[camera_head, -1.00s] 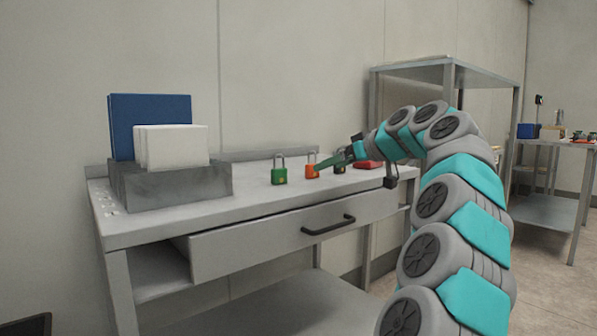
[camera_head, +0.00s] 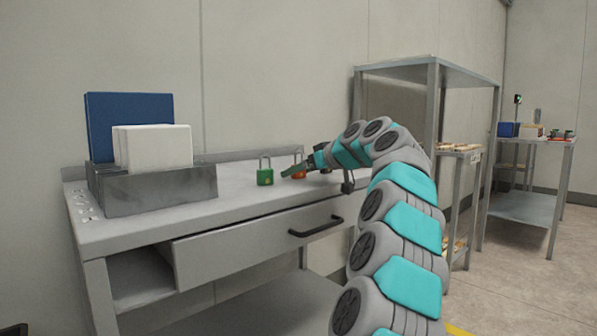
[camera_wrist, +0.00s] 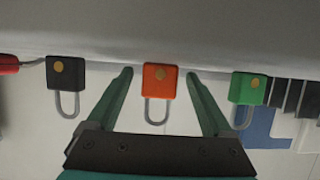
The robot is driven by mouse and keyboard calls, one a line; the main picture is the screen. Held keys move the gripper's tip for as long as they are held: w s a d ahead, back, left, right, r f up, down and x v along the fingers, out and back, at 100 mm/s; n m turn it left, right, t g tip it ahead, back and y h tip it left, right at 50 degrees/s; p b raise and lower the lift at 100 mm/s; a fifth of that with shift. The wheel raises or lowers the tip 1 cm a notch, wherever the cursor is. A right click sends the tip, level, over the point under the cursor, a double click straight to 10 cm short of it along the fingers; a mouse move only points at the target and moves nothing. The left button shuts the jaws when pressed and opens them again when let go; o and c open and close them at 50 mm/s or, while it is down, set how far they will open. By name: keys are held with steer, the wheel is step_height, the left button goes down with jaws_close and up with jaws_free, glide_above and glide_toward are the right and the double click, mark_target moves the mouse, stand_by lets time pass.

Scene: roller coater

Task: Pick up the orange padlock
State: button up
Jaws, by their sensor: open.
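The orange padlock (camera_wrist: 160,82) stands on the worktop, body and grey shackle showing in the wrist view, which is upside down. In the head view the orange padlock (camera_head: 299,158) is largely covered by my gripper (camera_head: 291,171). My gripper (camera_wrist: 160,75) is open, with one green finger on each side of the orange padlock. Gaps show between both fingers and its body, and nothing is held.
A green padlock (camera_head: 265,177) stands close to the left of the orange one. A black padlock (camera_wrist: 66,74) stands on its other side, with a red object (camera_wrist: 8,64) beyond. A grey holder (camera_head: 160,187) with blue and white panels occupies the worktop's left.

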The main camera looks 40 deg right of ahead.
jaws_close()
stand_by(0.6)
